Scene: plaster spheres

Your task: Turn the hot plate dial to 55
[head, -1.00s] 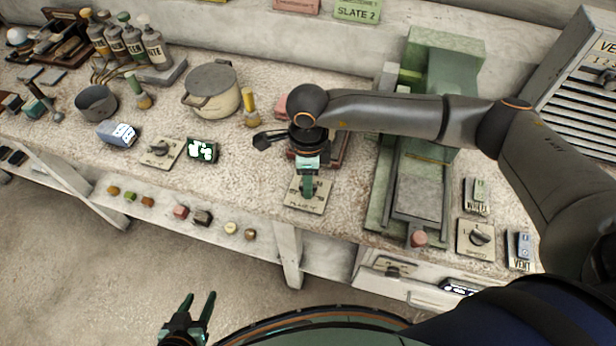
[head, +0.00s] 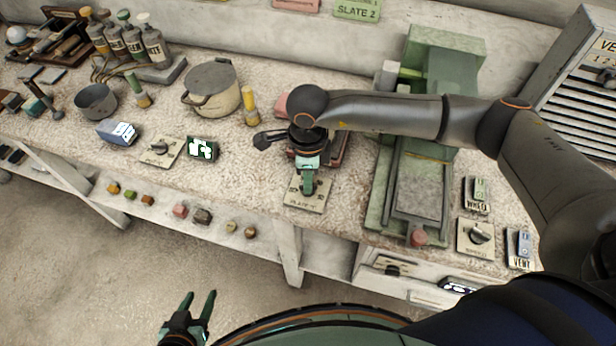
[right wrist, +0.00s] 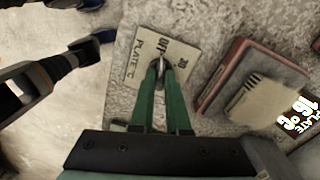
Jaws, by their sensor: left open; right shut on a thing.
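The hot plate dial sits on a pale panel (head: 306,207) at the bench's front edge. In the right wrist view the panel (right wrist: 152,45) reads "PLATE °C", "OFF" and "30". My right gripper (head: 308,188) reaches down over the dial and is shut on its dark knob (right wrist: 158,66), which the fingers (right wrist: 160,72) partly hide. The pointer's exact setting cannot be read. A display (right wrist: 300,115) in the right wrist view reads "PLATE 16 °C". My left gripper (head: 199,305) is open and empty, low in front of the bench.
A reddish-brown slab (right wrist: 213,82) lies beside the dial panel. Another dial panel (head: 160,151) and a dark display box (head: 202,149) stand to the left. A green machine (head: 417,195) stands to the right. The floor before the bench is clear.

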